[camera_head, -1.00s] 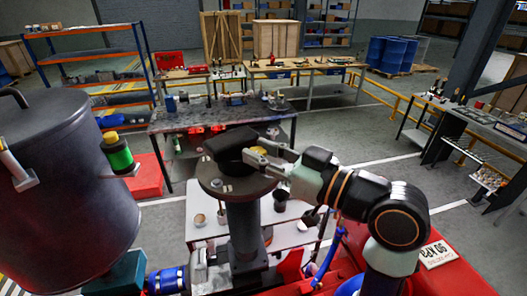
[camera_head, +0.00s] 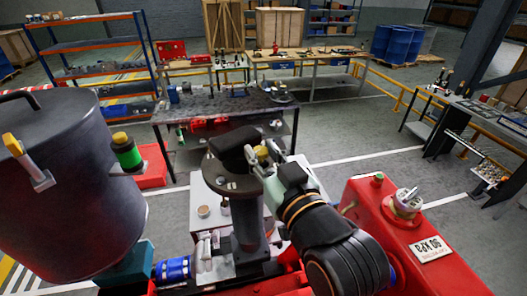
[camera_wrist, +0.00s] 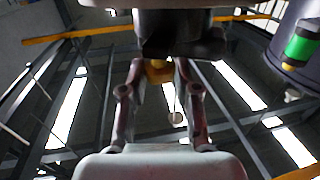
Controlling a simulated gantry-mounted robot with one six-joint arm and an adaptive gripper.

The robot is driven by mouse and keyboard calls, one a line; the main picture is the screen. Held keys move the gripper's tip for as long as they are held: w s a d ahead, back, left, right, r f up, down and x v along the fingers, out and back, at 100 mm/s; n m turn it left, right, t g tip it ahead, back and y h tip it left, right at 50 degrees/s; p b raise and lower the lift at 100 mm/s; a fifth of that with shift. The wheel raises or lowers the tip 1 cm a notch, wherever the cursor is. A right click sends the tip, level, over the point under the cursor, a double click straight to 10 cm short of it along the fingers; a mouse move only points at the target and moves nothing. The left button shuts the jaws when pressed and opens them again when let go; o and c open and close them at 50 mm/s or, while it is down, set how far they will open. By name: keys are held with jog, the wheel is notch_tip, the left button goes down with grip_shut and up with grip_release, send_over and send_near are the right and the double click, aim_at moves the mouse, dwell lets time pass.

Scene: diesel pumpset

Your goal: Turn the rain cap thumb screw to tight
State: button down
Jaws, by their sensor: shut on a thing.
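The rain cap (camera_head: 236,146) is a black hood on top of a dark upright pipe with a round flange (camera_head: 226,180), in the middle of the head view. The thumb screw (camera_head: 262,151) is a small yellow knob on the right side of the cap. In the wrist view the yellow thumb screw (camera_wrist: 158,72) sits between the fingertips, under the dark cap body. My gripper (camera_head: 265,156) reaches in from the lower right and is shut on the knob. The fingers hide part of it. I cannot tell how tight the screw is.
A large dark tank (camera_head: 65,190) with a green-and-yellow fitting (camera_head: 127,152) stands at the left. A red housing (camera_head: 370,205) with a label plate (camera_head: 432,249) lies right of the pipe. Behind are a dark workbench (camera_head: 225,108) and a shelf rack (camera_head: 90,48).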

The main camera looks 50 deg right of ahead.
aim_at(263, 154)
jog(key=c, duration=0.8)
grip_release()
notch_tip(263, 154, up, 10)
